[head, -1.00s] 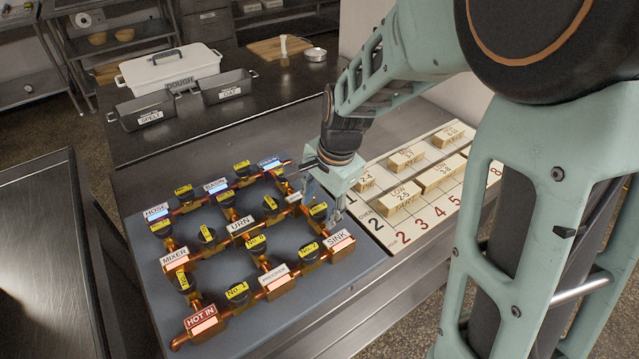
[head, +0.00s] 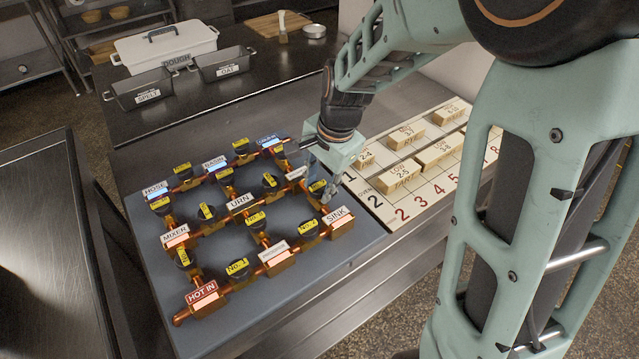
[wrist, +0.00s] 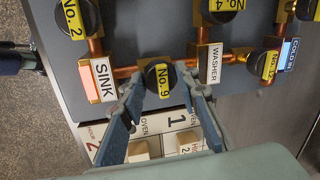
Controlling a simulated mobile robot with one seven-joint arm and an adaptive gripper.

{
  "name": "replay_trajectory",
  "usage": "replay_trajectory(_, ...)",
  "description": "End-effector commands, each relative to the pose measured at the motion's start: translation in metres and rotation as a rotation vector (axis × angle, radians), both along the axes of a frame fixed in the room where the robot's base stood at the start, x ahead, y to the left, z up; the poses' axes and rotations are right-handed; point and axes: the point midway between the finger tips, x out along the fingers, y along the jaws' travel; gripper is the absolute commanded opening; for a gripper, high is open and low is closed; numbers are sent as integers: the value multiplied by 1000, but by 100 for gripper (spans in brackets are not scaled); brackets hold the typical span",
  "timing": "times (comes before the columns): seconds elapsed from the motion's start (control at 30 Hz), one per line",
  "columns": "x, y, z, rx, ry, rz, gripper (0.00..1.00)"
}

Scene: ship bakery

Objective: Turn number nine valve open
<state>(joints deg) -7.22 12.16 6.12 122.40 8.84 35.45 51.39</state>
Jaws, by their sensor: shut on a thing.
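The number nine valve (wrist: 163,77) is a round black knob with a yellow "No. 9" label on the copper pipe between the SINK tag (wrist: 103,79) and the WASHER tag (wrist: 214,64). Its label runs across the pipe in the wrist view. My gripper (wrist: 164,88) has one finger on each side of this knob and is shut on it. In the head view the valve (head: 317,187) sits at the right edge of the pipe panel (head: 345,258), partly hidden by my gripper (head: 322,190). The SINK block (head: 340,227) glows orange.
Other black valves stand close by, including No. 2 (wrist: 72,18), No. 4 (wrist: 226,5) and No. 12 (wrist: 268,65). A numbered board (head: 403,213) with wooden blocks lies right of the panel. Dough tins (head: 140,92) stand at the back, away from my arm.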

Motion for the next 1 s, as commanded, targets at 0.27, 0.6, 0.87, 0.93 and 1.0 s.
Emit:
replay_trajectory(0.27,2,-1,0,1,-1,157,5)
replay_trajectory(0.6,3,-2,0,1,1,472,5)
replay_trajectory(0.87,4,-1,1,1,0,720,5)
replay_trajectory(0.93,5,-1,1,1,0,787,5)
replay_trajectory(1.0,5,-1,1,2,1,855,5)
